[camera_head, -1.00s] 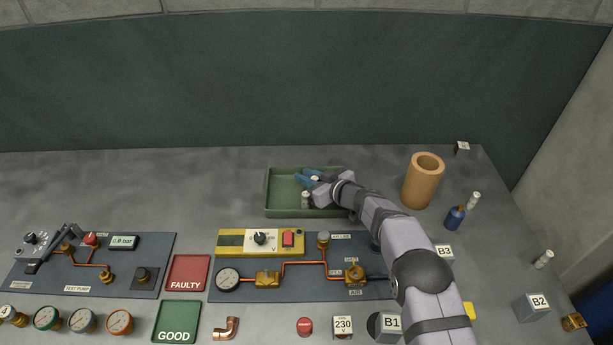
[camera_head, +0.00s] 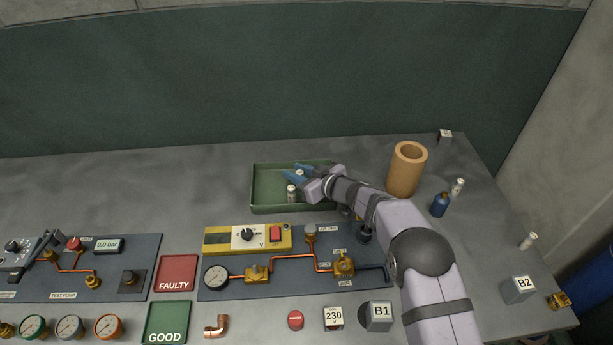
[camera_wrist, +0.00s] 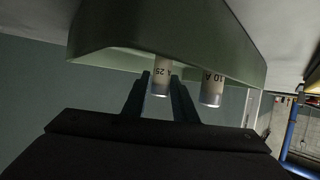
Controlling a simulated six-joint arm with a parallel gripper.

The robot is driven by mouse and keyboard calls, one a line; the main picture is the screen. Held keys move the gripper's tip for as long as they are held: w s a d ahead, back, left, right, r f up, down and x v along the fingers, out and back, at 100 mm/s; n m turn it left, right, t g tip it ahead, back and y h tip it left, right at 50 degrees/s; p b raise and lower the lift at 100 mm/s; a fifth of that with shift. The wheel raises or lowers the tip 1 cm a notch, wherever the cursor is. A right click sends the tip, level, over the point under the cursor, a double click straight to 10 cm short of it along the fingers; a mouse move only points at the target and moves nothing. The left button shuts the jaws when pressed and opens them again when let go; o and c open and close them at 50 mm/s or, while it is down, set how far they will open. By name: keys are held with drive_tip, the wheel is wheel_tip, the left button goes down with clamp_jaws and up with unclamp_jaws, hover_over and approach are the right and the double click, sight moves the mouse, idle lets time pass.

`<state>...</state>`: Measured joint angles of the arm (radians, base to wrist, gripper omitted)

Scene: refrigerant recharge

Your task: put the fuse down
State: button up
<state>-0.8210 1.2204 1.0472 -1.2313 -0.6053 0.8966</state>
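My gripper (camera_head: 299,171) reaches over the green tray (camera_head: 253,205); its blue fingers are on either side of a pale fuse. In the wrist view this fuse, marked 25 A (camera_wrist: 161,82), sits between my dark fingers (camera_wrist: 161,90), which look closed on it. Whether its base touches the tray floor is hard to tell. A second fuse, marked 10 A (camera_wrist: 212,86), stands upright in the tray, close beside the gripped one. It also shows in the head view (camera_head: 292,194). My arm covers the tray's right end.
A yellow meter (camera_head: 247,237) and valve panel lie in front. Red FAULTY (camera_head: 176,273) and green GOOD (camera_head: 166,323) pads lie front left.

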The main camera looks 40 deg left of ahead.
sight(302, 173)
drive_tip(key=shift+b+v, duration=0.5)
drive_tip(key=shift+v, duration=1.95)
drive_tip(key=shift+r, duration=0.1)
